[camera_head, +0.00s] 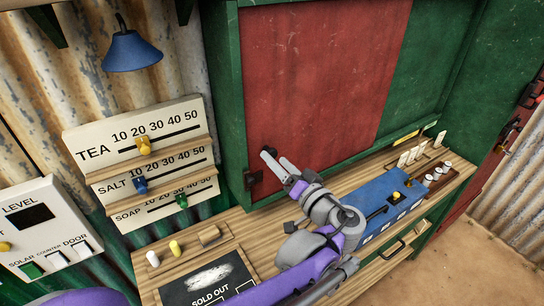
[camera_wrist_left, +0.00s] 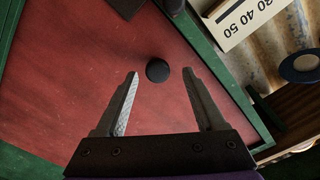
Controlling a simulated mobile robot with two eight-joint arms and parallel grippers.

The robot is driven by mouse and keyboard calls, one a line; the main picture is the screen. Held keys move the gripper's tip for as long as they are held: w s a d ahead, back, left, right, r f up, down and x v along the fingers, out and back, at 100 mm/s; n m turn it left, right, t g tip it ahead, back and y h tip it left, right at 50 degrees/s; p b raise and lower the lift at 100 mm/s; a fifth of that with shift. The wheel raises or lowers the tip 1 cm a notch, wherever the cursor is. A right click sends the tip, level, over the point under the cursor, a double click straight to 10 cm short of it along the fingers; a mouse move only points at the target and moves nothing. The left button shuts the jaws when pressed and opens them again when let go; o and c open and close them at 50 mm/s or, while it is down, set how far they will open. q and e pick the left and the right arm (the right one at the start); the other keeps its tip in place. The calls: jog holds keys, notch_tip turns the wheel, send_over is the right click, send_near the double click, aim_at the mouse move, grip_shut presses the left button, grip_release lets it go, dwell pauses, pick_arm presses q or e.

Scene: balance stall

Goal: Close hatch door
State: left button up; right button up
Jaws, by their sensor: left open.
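The hatch door appears to be the red panel (camera_head: 320,70) in a green frame (camera_head: 228,110); it fills the left and middle of the frame, with a green surface to its right. The red panel also fills much of the left wrist view (camera_wrist_left: 75,65). My left gripper (camera_head: 278,158) is at the panel's lower left part, open and empty. In the left wrist view a round black knob (camera_wrist_left: 158,70) shows on the red surface, ahead of the open fingers (camera_wrist_left: 166,78) and between them in the picture. I cannot tell whether they touch it. My right gripper is not in view.
A wooden counter (camera_head: 245,228) runs below the hatch, with a blue box (camera_head: 385,192) and a SOLD OUT board (camera_head: 205,280). A black latch (camera_head: 252,180) sits at the frame's lower left. A TEA, SALT, SOAP slider board (camera_head: 100,155) and blue lamp (camera_head: 131,52) are left.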

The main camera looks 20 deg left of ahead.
pick_arm(q)
jog(key=v, duration=0.7)
jog(key=shift+s+b, duration=0.2)
jog(key=shift+b, duration=0.2)
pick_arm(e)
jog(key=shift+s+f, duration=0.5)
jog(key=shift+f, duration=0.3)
pick_arm(q)
jog(key=shift+d, duration=0.1)
jog(key=s+a+f+m+g+h, duration=0.2)
jog(key=s+a+f+g+h, duration=0.3)
jog(key=a+f, duration=0.5)
jog(key=s+d+f+h, duration=0.4)
jog(key=s+f+h, duration=0.5)
jog(key=s+f, duration=0.2)
jog(key=shift+f+m, duration=0.4)
jog(key=shift+c, duration=0.2)
